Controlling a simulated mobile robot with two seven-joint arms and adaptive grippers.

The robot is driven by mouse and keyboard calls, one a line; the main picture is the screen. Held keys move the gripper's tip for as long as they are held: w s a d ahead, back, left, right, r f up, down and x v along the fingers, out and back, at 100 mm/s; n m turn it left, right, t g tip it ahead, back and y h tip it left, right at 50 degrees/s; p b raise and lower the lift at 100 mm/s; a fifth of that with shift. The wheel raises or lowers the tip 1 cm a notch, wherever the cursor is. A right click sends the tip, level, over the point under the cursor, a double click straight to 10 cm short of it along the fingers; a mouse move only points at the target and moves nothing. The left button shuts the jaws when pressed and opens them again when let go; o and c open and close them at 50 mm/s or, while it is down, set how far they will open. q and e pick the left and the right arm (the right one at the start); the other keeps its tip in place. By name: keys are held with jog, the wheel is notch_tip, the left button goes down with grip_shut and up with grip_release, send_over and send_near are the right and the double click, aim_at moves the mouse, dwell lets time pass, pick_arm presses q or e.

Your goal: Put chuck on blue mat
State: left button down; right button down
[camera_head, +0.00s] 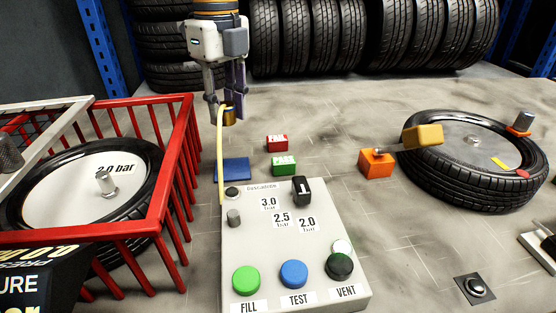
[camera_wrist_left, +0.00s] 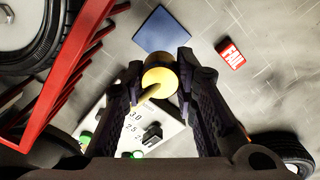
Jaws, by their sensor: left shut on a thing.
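The brass-coloured chuck (camera_head: 229,117) hangs between the fingers of my left gripper (camera_head: 226,108), which is shut on it. A yellow hose (camera_head: 220,160) runs from the chuck down to the control box. The left wrist view shows the chuck (camera_wrist_left: 160,80) held between both dark fingers (camera_wrist_left: 163,72). The blue mat (camera_head: 231,170) lies flat on the floor behind the control box, with nothing on it. In the head view the chuck appears above the mat, apart from it. The mat (camera_wrist_left: 162,29) also shows beyond the fingertips in the left wrist view. My right gripper is not in view.
The control box (camera_head: 270,225) with buttons stands in front. A red cage (camera_head: 180,175) around a tyre is at left. Red (camera_head: 277,143) and green (camera_head: 284,166) blocks lie right of the mat. Another tyre (camera_head: 470,195) lies at right, beside an orange block (camera_head: 376,164).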

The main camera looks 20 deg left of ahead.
aim_at(232, 168)
pick_arm(q)
jog(key=f, duration=1)
jog(key=shift+a, duration=0.2)
jog(key=shift+f, duration=0.15)
jog(key=c, duration=1.3)
grip_release()
notch_tip(232, 168, up, 12)
jog(key=shift+w+d+r, duration=0.1)
jog(key=shift+r, duration=0.05)
